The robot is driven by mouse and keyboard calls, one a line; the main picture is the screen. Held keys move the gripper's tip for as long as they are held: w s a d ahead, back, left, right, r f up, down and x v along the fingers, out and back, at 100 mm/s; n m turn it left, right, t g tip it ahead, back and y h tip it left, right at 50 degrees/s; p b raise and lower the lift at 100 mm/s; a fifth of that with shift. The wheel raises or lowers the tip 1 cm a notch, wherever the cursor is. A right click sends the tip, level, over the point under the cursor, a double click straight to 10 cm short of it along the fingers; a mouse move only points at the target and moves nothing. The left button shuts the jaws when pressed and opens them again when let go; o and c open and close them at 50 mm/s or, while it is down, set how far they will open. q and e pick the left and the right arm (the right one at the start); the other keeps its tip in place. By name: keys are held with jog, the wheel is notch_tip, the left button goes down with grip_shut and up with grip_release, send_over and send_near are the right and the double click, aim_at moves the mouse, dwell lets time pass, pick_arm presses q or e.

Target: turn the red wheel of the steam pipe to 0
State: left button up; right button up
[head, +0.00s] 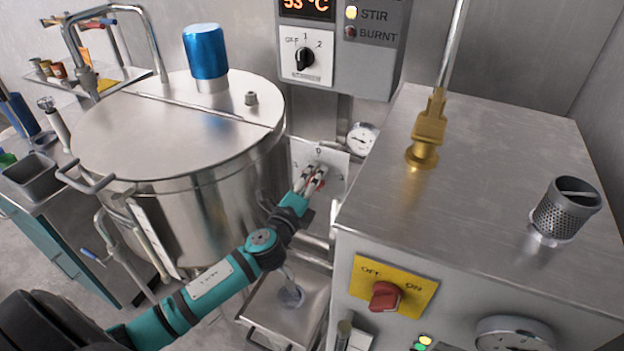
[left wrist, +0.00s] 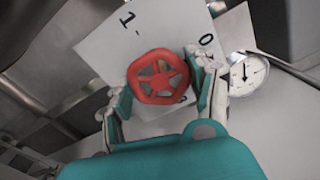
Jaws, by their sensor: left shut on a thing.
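My left gripper (head: 311,178) reaches in between the steel tank and the steel cabinet, and its fingers are on the red wheel. In the head view the wheel is mostly hidden behind the fingers. In the left wrist view the red wheel (left wrist: 158,76) shows whole, with one finger on each side of its rim, shut on it. The white plate (left wrist: 110,48) behind the wheel bears a 1 with a tick at upper left and a 0 at upper right. I cannot make out a pointer on the wheel. My right gripper is not in view.
A round gauge (head: 362,138) is fixed to the right of the plate; the lidded steel tank (head: 180,125) is to the left. The steel cabinet (head: 480,160) stands close on the right, with a red switch (head: 385,296).

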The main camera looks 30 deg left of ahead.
pick_arm(q)
jog(key=shift+d+f, duration=0.1)
jog(key=shift+f, duration=0.1)
dwell(0.3)
jog(key=o, duration=0.9)
jog(key=shift+c, duration=0.2)
jog(key=o, duration=0.3)
jog(key=shift+r, duration=0.1)
jog(key=s, duration=1.2)
jog(key=shift+d, duration=0.3)
